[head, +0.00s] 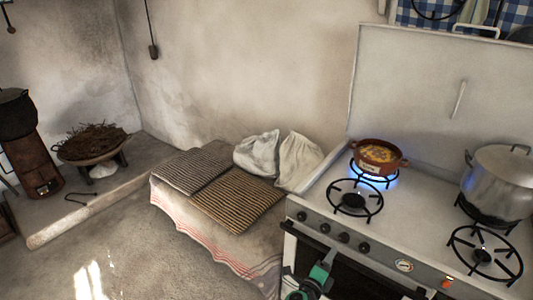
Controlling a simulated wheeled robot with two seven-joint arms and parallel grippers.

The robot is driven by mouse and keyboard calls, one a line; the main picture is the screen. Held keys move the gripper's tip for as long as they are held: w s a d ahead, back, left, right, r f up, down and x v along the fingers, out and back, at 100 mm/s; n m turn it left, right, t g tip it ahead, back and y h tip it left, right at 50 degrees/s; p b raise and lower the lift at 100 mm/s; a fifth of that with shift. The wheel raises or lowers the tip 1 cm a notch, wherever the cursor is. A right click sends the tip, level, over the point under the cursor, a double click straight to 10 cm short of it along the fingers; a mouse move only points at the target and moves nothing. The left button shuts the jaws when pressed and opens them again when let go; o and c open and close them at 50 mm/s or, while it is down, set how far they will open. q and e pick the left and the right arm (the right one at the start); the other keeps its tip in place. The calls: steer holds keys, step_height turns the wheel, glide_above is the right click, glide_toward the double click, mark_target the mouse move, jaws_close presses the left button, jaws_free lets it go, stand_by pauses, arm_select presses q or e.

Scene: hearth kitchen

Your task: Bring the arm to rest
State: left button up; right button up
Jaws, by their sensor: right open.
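My right gripper (320,270) shows at the bottom edge, a black and teal shape in front of the stove's dark oven front. It is open, and I see nothing held in it. It is below the stove's knobs; I cannot tell if it touches the oven front. The rest of the arm is cut off by the lower frame edge. My left gripper is not in view.
The white stove (320,205) fills the right side. A brown pot (378,158) of food sits over a blue flame at the back left burner. A large metal pot (497,185) stands right. Woven mats (237,199) and white sacks (298,160) lie left of the stove.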

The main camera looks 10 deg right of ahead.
steer(key=s+a+f+n+t+y, duration=0.1)
steer(key=s+a+f+n+y, duration=0.1)
steer(key=a+f+n+y, duration=0.35)
steer(key=s+a+f+n+t+y, duration=0.2)
steer(key=s+f+n+y, duration=0.1)
steer(key=f+n, duration=0.55)
steer(key=s+a+f+n+g+y, duration=0.2)
steer(key=s+f+n, duration=0.2)
steer(key=s+f, duration=0.3)
steer(key=s+a+f+n+g+y, duration=0.25)
steer(key=s+f, duration=0.25)
steer(key=f, duration=0.4)
steer(key=s+d+f+n+g, duration=0.2)
steer(key=s+f+n+g, duration=0.1)
steer(key=s, duration=0.8)
steer(key=s+d+f+n+g, duration=0.2)
steer(key=s+f, duration=0.4)
steer(key=s, duration=0.6)
steer(key=s+d+f+n+g, duration=0.2)
steer(key=s+f+n+g, duration=0.2)
steer(key=s, duration=0.7)
steer(key=shift+s+f+n+y, duration=0.25)
steer(key=shift+f+n, duration=0.3)
steer(key=shift+n, duration=0.3)
